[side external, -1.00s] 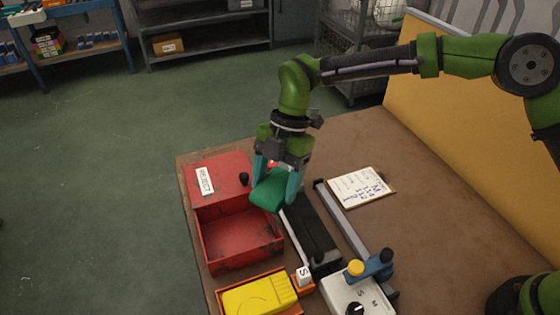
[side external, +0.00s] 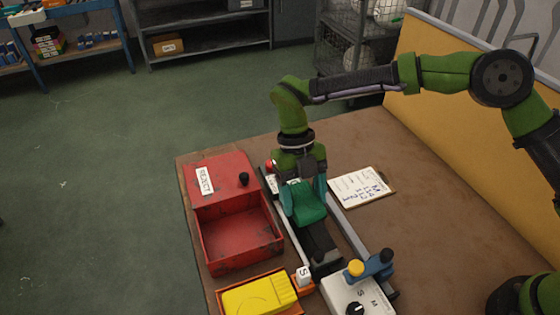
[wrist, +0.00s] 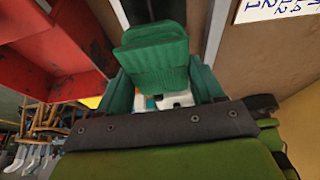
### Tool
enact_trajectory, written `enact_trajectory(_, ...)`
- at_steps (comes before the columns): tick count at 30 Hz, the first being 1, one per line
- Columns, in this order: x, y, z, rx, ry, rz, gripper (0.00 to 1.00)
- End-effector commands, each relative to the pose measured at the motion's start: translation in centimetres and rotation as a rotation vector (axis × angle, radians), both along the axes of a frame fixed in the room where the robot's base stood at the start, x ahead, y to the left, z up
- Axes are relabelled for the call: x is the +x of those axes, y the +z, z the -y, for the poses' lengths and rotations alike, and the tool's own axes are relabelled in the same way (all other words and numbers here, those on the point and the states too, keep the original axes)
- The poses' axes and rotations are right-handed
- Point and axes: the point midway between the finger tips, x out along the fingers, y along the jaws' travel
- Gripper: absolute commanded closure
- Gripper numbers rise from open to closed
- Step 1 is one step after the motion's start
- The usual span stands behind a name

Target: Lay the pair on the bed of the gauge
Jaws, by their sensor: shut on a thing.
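The pair is a folded green sock bundle (side external: 306,203), which also fills the middle of the wrist view (wrist: 155,55). My gripper (side external: 304,197) is shut on it, with a teal finger on each side. The pair hangs over the dark bed of the gauge (side external: 318,240), which runs between the red box and a metal rail. Whether the pair touches the bed cannot be told. My gripper and the pair hide the far part of the bed.
A red REJECT box (side external: 240,240) stands open left of the gauge. A control box with a knob (side external: 355,296) and a clipboard (side external: 361,187) are on the right.

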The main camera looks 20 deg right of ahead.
Motion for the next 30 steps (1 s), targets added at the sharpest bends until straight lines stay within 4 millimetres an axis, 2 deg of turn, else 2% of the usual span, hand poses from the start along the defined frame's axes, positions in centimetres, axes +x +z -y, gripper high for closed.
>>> enact_trajectory(5, 0.0, -1.4, 0.0, 0.001, -0.001, -0.001, 0.64)
enact_trajectory(11, 0.0, -4.1, 0.0, 0.0, -0.002, -0.001, 0.64)
enact_trajectory(21, 0.0, -4.4, 0.0, 0.0, -0.002, 0.0, 0.64)
enact_trajectory(22, 0.0, -4.4, 0.0, 0.0, -0.002, 0.0, 0.3)
enact_trajectory(26, 0.0, -4.4, 0.0, 0.0, -0.002, 0.0, 0.1)
enact_trajectory(27, 0.0, -4.4, 0.0, 0.0, -0.002, 0.0, 0.07)
enact_trajectory(30, 0.0, -4.4, 0.0, 0.0, -0.002, 0.0, 0.07)
